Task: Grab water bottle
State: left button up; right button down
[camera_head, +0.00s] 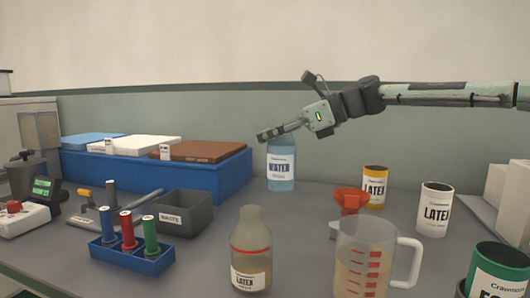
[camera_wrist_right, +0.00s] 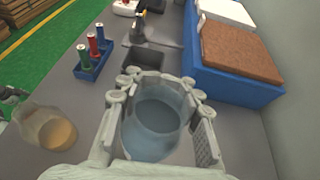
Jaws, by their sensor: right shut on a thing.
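The water bottle (camera_head: 281,166) is a clear blue bottle with a white WATER label, standing upright at the back of the table near the wall. My right gripper (camera_head: 284,131) reaches in from the right and is shut on the bottle's upper part. In the right wrist view the bottle (camera_wrist_right: 155,125) sits between the two fingers of my right gripper (camera_wrist_right: 158,100), seen from above. The fingers hide part of the bottle's top in the head view. My left gripper is in neither view.
A blue bin (camera_head: 233,177) with coloured slabs and a grey WASTE tray (camera_head: 187,217) stand left of the bottle.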

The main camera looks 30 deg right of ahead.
notch_tip(320, 180, up, 6)
jog(key=shift+r, duration=0.2)
dwell(0.4)
jog(key=shift+r, duration=0.15)
